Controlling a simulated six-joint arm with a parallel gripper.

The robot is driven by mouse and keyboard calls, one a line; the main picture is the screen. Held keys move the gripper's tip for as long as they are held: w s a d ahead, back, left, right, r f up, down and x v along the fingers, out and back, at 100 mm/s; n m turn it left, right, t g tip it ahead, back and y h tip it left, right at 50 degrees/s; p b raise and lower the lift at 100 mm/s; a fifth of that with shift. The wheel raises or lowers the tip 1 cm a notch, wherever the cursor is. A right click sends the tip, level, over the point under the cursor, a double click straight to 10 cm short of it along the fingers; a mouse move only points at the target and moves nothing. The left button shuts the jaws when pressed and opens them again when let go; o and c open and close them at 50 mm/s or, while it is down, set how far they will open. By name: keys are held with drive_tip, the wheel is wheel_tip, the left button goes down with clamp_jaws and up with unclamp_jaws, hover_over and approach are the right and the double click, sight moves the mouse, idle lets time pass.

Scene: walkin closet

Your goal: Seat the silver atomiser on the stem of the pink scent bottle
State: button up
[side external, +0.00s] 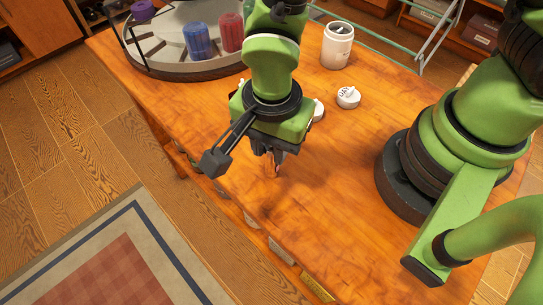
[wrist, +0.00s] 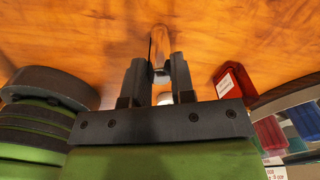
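My gripper (side external: 272,156) points down over the table, left of the middle of the side view. In the wrist view its two dark fingers (wrist: 159,68) are closed on a small shiny piece, which I take for the silver atomiser (wrist: 160,62). It reflects the orange wood. In the side view the atomiser (side external: 271,171) shows as a small orange-tinted tip below the fingers, apparently just above the table. I cannot pick out the pink scent bottle or its stem for certain. A red translucent item with a white label (wrist: 235,82) stands right of the fingers in the wrist view.
A round tray (side external: 165,70) with blue and red ribbed containers stands at the back left. A white jar (side external: 337,48) and a white lid (side external: 348,97) are behind my gripper, with another white piece (side external: 318,110) partly hidden. The table's front middle is clear.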

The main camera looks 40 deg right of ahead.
drive_tip(key=shift+c, duration=0.7)
drive_tip(key=shift+r, duration=0.3)
drive_tip(key=shift+r, duration=1.95)
drive_tip(key=w+d+r+m, duration=0.1)
drive_tip(key=w+d+r, duration=0.2)
drive_tip(key=w+r, duration=0.3)
drive_tip(key=w+d+r+m, duration=0.1)
drive_tip(key=w+d+r, duration=0.2)
drive_tip(key=w+r, duration=0.35)
drive_tip(key=shift+w+a+f, duration=0.1)
drive_tip(key=shift+f, duration=1.4)
drive_tip(key=shift+a+f, duration=0.1)
drive_tip(key=shift+f, duration=1.4)
